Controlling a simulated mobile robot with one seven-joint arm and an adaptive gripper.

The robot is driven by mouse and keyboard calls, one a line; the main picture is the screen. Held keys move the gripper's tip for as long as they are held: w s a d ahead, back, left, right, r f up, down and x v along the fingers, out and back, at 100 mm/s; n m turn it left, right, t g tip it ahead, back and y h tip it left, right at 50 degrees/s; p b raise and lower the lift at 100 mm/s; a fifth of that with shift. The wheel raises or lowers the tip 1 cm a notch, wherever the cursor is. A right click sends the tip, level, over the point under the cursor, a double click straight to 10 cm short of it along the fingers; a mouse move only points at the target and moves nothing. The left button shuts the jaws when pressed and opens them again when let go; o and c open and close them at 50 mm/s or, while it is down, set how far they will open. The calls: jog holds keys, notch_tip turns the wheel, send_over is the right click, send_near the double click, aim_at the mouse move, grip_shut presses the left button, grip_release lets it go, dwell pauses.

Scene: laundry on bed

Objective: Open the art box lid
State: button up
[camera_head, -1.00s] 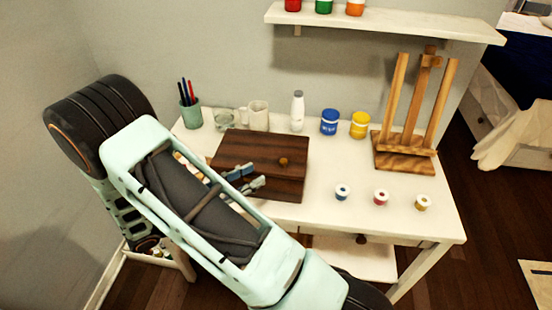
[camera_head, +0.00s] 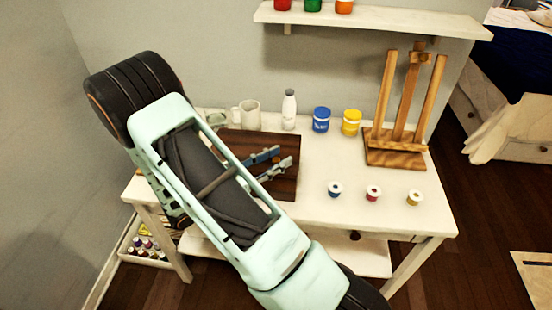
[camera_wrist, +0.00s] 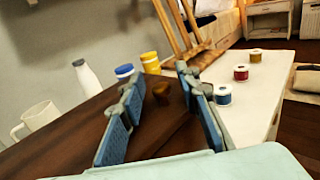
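The art box (camera_head: 284,187) is a dark brown wooden box on the white desk, partly hidden by my arm in the head view. Its lid looks shut. A small round brown knob (camera_wrist: 161,90) stands on the lid. My gripper (camera_head: 283,157) is over the box, its two blue fingers apart with nothing held. In the wrist view my gripper (camera_wrist: 159,78) has the knob showing in the gap between its fingertips. I cannot tell whether a finger touches the knob or lid.
A white mug (camera_head: 247,115), a white bottle (camera_head: 289,110), blue (camera_head: 321,120) and yellow (camera_head: 351,122) jars stand behind the box. A wooden easel (camera_head: 397,155) and several small spools (camera_head: 373,193) are on the right. A shelf (camera_head: 375,23) hangs above.

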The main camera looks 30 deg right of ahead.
grip_shut()
jog(key=shift+r, duration=0.15)
